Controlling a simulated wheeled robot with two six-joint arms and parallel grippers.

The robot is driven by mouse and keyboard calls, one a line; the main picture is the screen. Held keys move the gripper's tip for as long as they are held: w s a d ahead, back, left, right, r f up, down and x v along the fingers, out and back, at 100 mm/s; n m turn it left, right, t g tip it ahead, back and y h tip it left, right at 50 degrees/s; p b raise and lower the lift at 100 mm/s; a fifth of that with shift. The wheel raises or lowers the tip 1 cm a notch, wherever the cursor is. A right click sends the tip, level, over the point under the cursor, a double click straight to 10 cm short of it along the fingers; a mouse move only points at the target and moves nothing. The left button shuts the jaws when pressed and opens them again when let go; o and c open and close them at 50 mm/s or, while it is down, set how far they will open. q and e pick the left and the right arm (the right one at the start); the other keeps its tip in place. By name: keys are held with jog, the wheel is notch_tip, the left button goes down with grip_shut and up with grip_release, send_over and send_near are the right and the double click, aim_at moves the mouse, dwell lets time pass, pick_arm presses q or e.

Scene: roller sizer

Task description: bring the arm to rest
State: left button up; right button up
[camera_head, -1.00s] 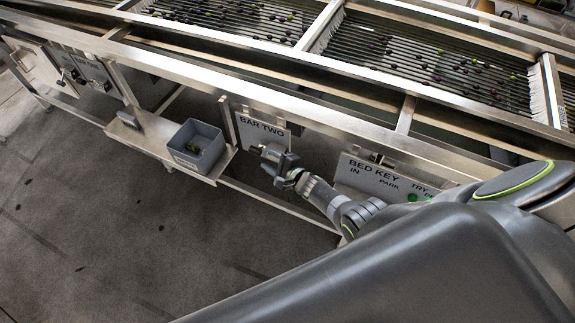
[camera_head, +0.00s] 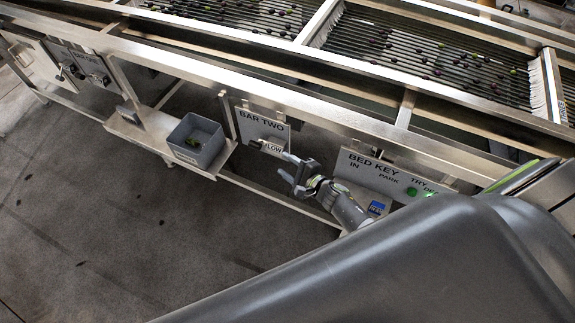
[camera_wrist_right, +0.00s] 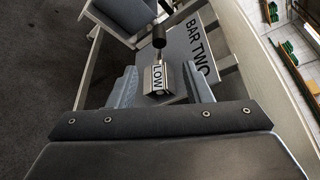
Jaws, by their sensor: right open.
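My right gripper (camera_head: 287,168) is open and empty, just right of and below the BAR TWO panel (camera_head: 264,125) in the head view. The panel carries a dark-knobbed lever (camera_head: 256,143) and a small LOW plate (camera_head: 274,149). In the right wrist view, the open fingers of my right gripper (camera_wrist_right: 161,80) frame the LOW plate (camera_wrist_right: 158,79), and the lever's black knob (camera_wrist_right: 159,37) stands beyond it. The fingers appear clear of the lever and plate. My left gripper is not in view.
Right of the gripper is the BED KEY panel (camera_head: 382,176) with a lit green lamp (camera_head: 411,191) and a blue label (camera_head: 376,208). A grey bin (camera_head: 195,141) sits on a shelf at left. Rollers with fruit run above. The floor is open.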

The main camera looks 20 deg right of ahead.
dwell(0.4)
jog(key=s+d+f+n+g+h+b, duration=0.3)
jog(key=s+d+f+n+b, duration=0.15)
jog(key=s+f, duration=0.7)
jog(key=s+d+f+n+g+h+b, duration=0.4)
jog(key=s+f, duration=0.4)
jog(key=f, duration=0.6)
jog(key=s+f+n+g+b, duration=0.3)
jog(key=s+f+n, duration=0.2)
jog(key=s, duration=0.7)
jog(key=s+f+n+g+b, duration=0.2)
jog(key=s+f+n, duration=0.4)
jog(key=s+f, duration=0.3)
jog(key=s+g, duration=0.1)
jog(key=s, duration=0.3)
jog(key=shift+d+b, duration=0.25)
jog(key=shift+b, duration=0.15)
